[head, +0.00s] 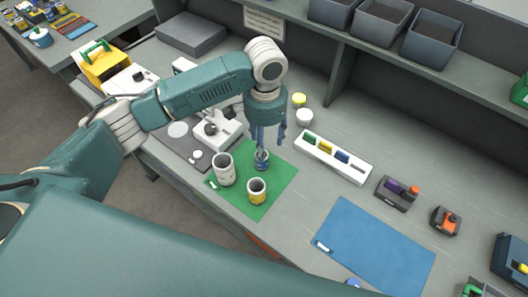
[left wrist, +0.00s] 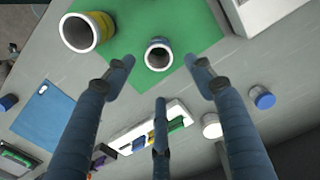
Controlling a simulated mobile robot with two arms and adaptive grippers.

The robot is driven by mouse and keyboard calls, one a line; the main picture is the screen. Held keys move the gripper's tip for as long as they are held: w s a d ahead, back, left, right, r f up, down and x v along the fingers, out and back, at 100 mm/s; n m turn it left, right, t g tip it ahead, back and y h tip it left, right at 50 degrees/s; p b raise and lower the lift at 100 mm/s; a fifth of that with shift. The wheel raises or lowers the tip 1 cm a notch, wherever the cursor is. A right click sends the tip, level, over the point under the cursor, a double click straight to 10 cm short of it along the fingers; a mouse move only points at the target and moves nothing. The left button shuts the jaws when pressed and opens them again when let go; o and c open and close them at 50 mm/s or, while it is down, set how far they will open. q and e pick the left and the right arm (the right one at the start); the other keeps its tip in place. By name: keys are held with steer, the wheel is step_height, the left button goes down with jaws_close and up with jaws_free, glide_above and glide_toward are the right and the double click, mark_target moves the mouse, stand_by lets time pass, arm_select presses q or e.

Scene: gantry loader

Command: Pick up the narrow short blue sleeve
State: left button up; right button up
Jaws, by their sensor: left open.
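The narrow short blue sleeve (head: 261,160) stands upright on the green mat (head: 275,193), at its upper middle in the head view. It also shows in the left wrist view, where I see the open top of the sleeve (left wrist: 158,56). My left gripper (head: 268,143) points down just above and around it in the head view, partly hiding it. In the left wrist view the fingers of my left gripper (left wrist: 160,75) are spread apart with nothing between the tips. I cannot tell whether a finger touches the sleeve. My right gripper is not in view.
A yellow-banded sleeve (head: 257,191) and a taller pale sleeve (head: 225,170) stand close by on the green mat. A white rack (head: 332,158) with coloured pieces lies to the right. A blue mat (head: 375,245) is at lower right. White and yellow caps lie behind the gripper.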

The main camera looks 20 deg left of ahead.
arm_select(q)
steer(key=f, duration=0.1)
steer(key=s+f, duration=0.1)
steer(key=shift+f, duration=0.3)
steer(key=shift+a+f+p, duration=0.1)
steer(key=shift+f+p, duration=0.2)
steer(key=shift+p, duration=0.15)
steer(key=f, duration=0.1)
steer(key=f+p, duration=0.1)
steer(key=f, duration=0.2)
steer(key=shift+w+a+f+p, duration=0.1)
steer(key=shift+a+f+p, duration=0.2)
steer(key=shift+f+p, duration=0.1)
steer(key=c, duration=1.1)
steer(key=shift+w, duration=0.1)
jaws_close()
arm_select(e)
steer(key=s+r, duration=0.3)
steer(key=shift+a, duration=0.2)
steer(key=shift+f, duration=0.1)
